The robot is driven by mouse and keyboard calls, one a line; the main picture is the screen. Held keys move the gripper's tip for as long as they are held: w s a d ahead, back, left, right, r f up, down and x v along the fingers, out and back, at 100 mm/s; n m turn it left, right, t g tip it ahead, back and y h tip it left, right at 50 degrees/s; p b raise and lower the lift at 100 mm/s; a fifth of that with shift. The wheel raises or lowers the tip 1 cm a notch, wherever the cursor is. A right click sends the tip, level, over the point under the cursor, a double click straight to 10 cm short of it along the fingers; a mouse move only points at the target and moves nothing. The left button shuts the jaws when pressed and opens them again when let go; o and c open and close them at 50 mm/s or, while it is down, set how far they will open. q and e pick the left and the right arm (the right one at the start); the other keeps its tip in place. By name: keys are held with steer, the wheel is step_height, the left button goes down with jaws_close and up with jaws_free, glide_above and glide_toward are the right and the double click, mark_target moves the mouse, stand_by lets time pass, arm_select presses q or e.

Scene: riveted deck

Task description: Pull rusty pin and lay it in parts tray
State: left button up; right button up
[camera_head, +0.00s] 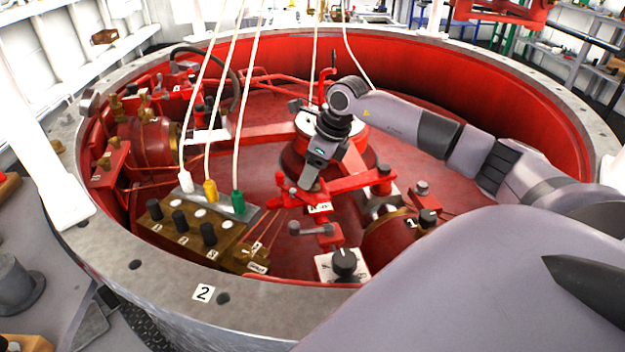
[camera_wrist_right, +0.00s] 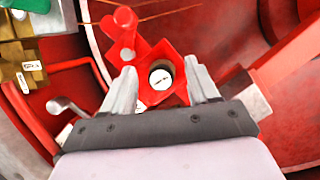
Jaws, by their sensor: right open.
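My right gripper (camera_head: 309,184) reaches down over the red fixture in the middle of the round pit. In the wrist view it (camera_wrist_right: 160,76) is open, with its two fingers apart. Nothing is visibly gripped, and I cannot tell whether the fingers touch the housing. A grey rod with a rounded end (camera_wrist_right: 60,106) lies left of the fingers; I cannot tell that it is the pin. I cannot make out a rusty pin or the parts tray. My left gripper is not in view.
A black knob on a white plate (camera_head: 343,264) is in front. The grey rim (camera_head: 150,277) surrounds the pit. Red floor is open at right (camera_head: 440,185).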

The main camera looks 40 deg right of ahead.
jaws_close()
steer(key=shift+r, duration=0.15)
steer(key=shift+r, duration=0.1)
steer(key=shift+r+p, duration=0.45)
steer(key=shift+p, duration=0.1)
steer(key=shift+r+p, duration=1.55)
steer(key=shift+r, duration=0.6)
